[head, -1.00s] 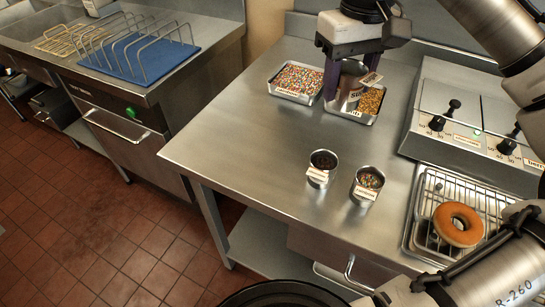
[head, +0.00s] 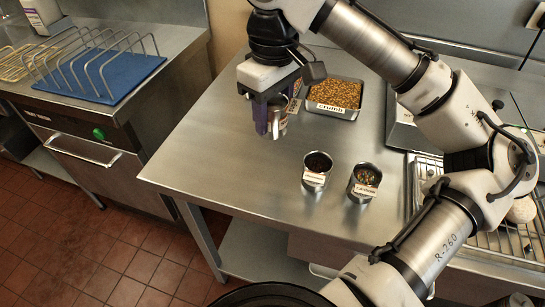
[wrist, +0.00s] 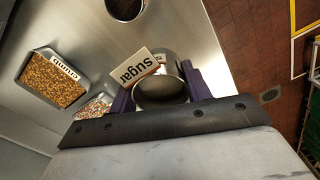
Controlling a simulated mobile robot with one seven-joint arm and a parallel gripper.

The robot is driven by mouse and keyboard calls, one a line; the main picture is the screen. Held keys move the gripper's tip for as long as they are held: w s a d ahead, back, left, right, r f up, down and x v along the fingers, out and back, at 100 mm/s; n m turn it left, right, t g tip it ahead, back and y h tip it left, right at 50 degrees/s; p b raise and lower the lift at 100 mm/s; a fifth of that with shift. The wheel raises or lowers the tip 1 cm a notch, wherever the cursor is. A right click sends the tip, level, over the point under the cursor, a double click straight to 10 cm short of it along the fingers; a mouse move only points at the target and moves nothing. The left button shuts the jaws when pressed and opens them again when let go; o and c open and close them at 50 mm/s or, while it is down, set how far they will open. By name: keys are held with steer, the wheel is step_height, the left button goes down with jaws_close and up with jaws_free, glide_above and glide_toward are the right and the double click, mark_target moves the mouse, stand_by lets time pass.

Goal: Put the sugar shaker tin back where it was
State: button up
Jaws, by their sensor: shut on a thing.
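My gripper (head: 272,118) is shut on the sugar shaker tin (head: 280,118), a small metal tin, and holds it upright over the left part of the steel table. The gap between tin and table is hard to judge. In the wrist view the tin (wrist: 162,90) shows its open top between my purple fingers (wrist: 158,92). A white "sugar" label (wrist: 135,68) is on its side. Its contents are not clear.
The crumb tray (head: 333,111) is behind and right of my gripper. The sprinkle tray (wrist: 94,112) is mostly hidden in the head view. Two metal cups, one dark-filled (head: 317,178) and one with sprinkles (head: 363,188), stand at the front. The table's left front is clear.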

step_height(320, 180, down, 12)
stand_by(0.4)
steer(key=shift+f, duration=0.1)
steer(key=o, duration=1.1)
steer(key=shift+c, duration=0.2)
step_height(320, 180, up, 12)
steer(key=shift+r, duration=0.15)
steer(key=shift+a, duration=0.1)
